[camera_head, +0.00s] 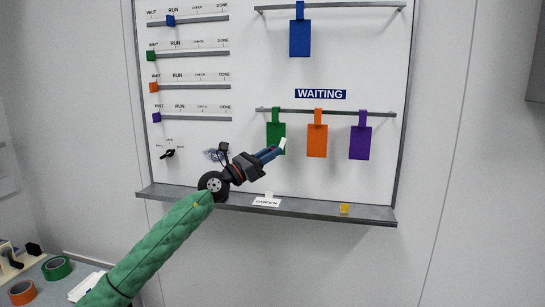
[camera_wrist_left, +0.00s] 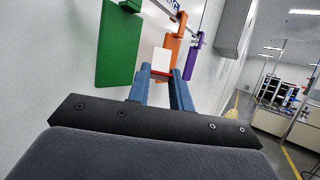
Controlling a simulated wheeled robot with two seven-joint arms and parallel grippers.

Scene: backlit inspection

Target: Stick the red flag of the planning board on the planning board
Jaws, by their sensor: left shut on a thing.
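The planning board (camera_head: 225,80) is a white panel on the wall with slider rails, hook rails and a grey ledge along its bottom. My left gripper (camera_head: 276,151) is in front of the board's lower middle, just below the hanging green card. Its blue fingers are shut on a small piece with a white upper part, seemingly the red flag. In the left wrist view the fingertips (camera_wrist_left: 161,73) grip this flag (camera_wrist_left: 161,61), which shows a red strip at its lower edge. I cannot tell whether it touches the board. My right gripper is out of view.
Green (camera_head: 276,138), orange (camera_head: 317,140) and purple (camera_head: 360,142) cards hang under the WAITING label; a blue card (camera_head: 300,38) hangs above. The ledge (camera_head: 310,210) holds a GREEN card (camera_head: 266,201) and a small yellow piece (camera_head: 344,209). Board space between the upper card and WAITING is bare.

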